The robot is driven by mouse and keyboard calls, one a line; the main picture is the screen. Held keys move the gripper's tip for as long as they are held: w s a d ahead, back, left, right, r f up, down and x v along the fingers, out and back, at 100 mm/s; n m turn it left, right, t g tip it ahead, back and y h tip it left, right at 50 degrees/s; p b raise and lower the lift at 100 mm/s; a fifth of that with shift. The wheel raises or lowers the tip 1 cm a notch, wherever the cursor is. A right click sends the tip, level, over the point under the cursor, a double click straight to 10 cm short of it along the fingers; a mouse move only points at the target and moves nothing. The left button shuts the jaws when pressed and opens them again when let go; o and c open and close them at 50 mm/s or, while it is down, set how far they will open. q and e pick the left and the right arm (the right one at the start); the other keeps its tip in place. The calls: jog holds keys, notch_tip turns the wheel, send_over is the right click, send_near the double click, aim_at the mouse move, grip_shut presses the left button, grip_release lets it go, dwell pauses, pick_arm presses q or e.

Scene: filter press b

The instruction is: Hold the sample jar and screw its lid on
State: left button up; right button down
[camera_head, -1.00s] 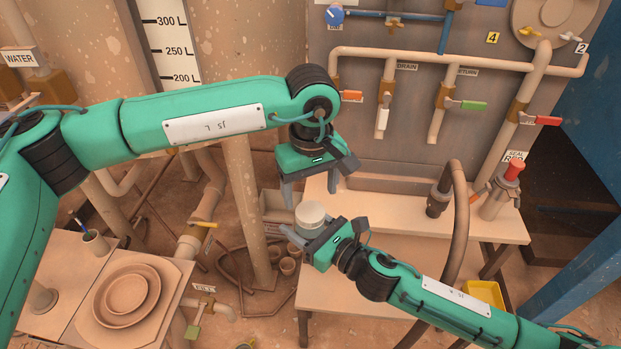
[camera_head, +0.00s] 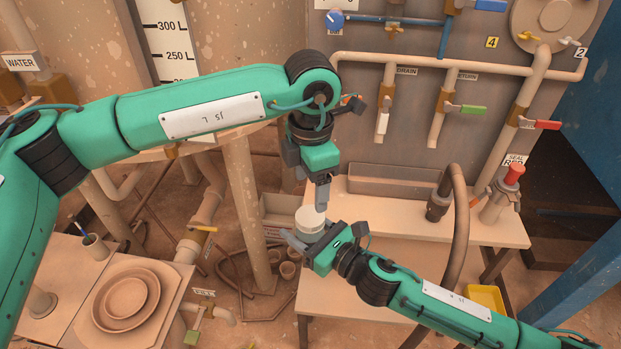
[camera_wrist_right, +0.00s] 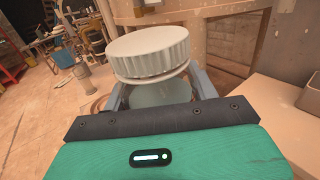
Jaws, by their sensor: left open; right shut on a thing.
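The sample jar (camera_wrist_right: 158,95) is between the fingers of my right gripper (camera_head: 304,246), which is shut on it. In the right wrist view the white ribbed lid (camera_wrist_right: 148,50) sits on top of the jar, slightly tilted, with a narrow gap under its rim. In the head view the pale lid (camera_head: 309,219) shows above the right gripper. My left gripper (camera_head: 321,196) is open, pointing down just above the lid; its fingers are seen nearly edge-on. I cannot tell whether they touch the lid.
A bench (camera_head: 480,231) with a grey tray (camera_head: 392,181) stands behind the grippers. A thick dark hose (camera_head: 459,240) rises to the right. A yellow tray (camera_head: 487,297) lies near my right arm. Valve handles and pipes line the back panel.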

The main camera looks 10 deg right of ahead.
aim_at(310, 215)
pick_arm(q)
jog(key=shift+r+n, duration=0.25)
jog(key=shift+n, duration=1.15)
jog(key=shift+f, duration=4.05)
jog(key=c, duration=1)
jog(key=o, duration=1.2)
jog(key=shift+c, duration=0.2)
